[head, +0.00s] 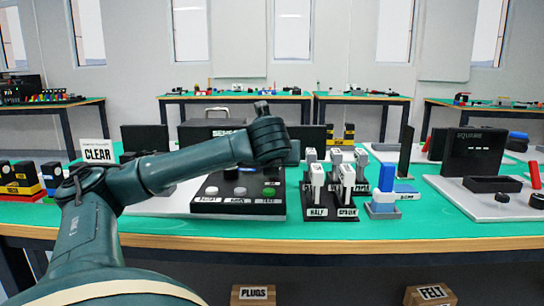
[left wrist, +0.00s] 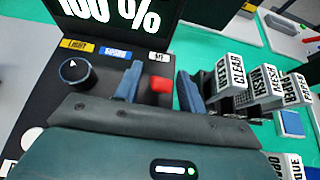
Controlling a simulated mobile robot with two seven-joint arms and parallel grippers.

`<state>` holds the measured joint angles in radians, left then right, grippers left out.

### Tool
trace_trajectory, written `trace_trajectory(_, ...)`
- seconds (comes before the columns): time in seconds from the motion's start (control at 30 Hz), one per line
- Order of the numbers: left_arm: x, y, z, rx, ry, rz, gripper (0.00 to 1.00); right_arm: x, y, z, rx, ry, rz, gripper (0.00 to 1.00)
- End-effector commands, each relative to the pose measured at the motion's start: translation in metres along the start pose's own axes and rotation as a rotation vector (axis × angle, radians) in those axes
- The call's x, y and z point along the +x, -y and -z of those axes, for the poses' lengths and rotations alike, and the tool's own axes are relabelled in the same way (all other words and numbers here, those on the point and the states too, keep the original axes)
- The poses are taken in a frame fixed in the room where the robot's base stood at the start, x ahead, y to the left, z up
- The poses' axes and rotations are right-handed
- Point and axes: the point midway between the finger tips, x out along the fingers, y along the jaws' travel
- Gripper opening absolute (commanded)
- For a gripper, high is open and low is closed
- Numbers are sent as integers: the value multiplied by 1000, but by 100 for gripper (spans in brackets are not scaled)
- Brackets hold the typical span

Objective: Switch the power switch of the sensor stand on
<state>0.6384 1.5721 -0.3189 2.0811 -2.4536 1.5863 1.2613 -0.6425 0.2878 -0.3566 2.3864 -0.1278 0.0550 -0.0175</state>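In the left wrist view, a dark panel with a screen reading "100 %" (left wrist: 100,14) appears to be the sensor stand (left wrist: 112,60). A small red rocker or button (left wrist: 160,86), apparently the power switch, sits on it below a small white label. My left gripper (left wrist: 158,92) is open, one blue-grey finger on either side of the red part; I cannot tell whether they touch it. My right gripper is not in view.
A black knob (left wrist: 75,73) is left of the fingers, near yellow and blue labels. Close on the right stand several white-topped labelled blocks (left wrist: 232,72). In the head view, a black panel with buttons (head: 238,203) lies in front. Bare green table (head: 420,215) shows front right.

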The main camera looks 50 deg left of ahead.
Motion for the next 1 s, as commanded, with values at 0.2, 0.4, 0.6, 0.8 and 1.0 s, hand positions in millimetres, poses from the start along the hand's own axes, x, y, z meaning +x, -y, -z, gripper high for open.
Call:
trace_trajectory(0.2,-42,1,-3,1,4,5,40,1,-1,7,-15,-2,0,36)
trace_trajectory(0.4,-88,1,-4,2,2,8,40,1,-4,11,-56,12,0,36)
trace_trajectory(0.6,-118,1,-3,1,1,5,40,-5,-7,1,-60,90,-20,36)
trace_trajectory(0.8,-126,0,-1,1,2,2,40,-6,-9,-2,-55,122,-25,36)
trace_trajectory(1.0,-126,0,0,0,2,1,40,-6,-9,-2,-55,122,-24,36)
